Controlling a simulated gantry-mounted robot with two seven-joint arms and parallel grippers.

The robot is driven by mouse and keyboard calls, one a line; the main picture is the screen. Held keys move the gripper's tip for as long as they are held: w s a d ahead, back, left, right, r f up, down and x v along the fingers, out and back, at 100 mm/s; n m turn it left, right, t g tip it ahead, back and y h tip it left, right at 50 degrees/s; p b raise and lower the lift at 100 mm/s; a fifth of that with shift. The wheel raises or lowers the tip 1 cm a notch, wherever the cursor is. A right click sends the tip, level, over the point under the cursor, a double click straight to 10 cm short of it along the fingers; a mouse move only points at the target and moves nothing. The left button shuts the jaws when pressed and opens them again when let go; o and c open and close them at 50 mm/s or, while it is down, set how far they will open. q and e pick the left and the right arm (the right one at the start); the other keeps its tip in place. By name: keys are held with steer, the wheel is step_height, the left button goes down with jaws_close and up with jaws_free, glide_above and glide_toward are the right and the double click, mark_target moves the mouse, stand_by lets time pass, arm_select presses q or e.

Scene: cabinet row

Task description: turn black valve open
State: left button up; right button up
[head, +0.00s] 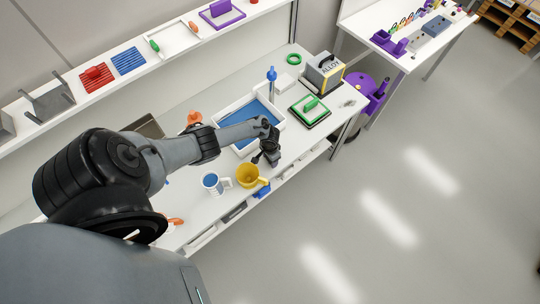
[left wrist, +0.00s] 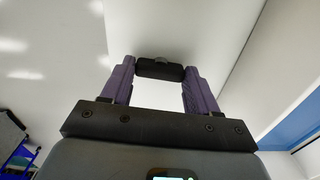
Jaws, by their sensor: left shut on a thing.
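The black valve (left wrist: 160,68) shows in the left wrist view as a short dark bar with a small round part in its middle. It lies between the tips of the two purple fingers of my left gripper (left wrist: 160,76), which is shut on it. In the head view my left gripper (head: 262,159) is low over the front edge of the bench, beside the blue basin. I cannot make out the valve in the head view, and its angle is hard to judge. My right gripper is not in view.
The white-rimmed blue basin (head: 240,126) is behind my gripper. A yellow mug (head: 247,175) and a white mug (head: 212,183) stand to its left, close by. A green-framed board (head: 309,110) and a grey box (head: 324,72) are to the right. Open floor lies in front.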

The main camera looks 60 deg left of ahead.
arm_select(q)
steer(key=shift+n, duration=0.5)
steer(key=o, duration=1.1)
steer(key=shift+c, duration=0.2)
steer(key=shift+r+p, duration=0.5)
steer(key=shift+r, duration=0.05)
step_height(320, 180, up, 10)
steer(key=p, duration=0.4)
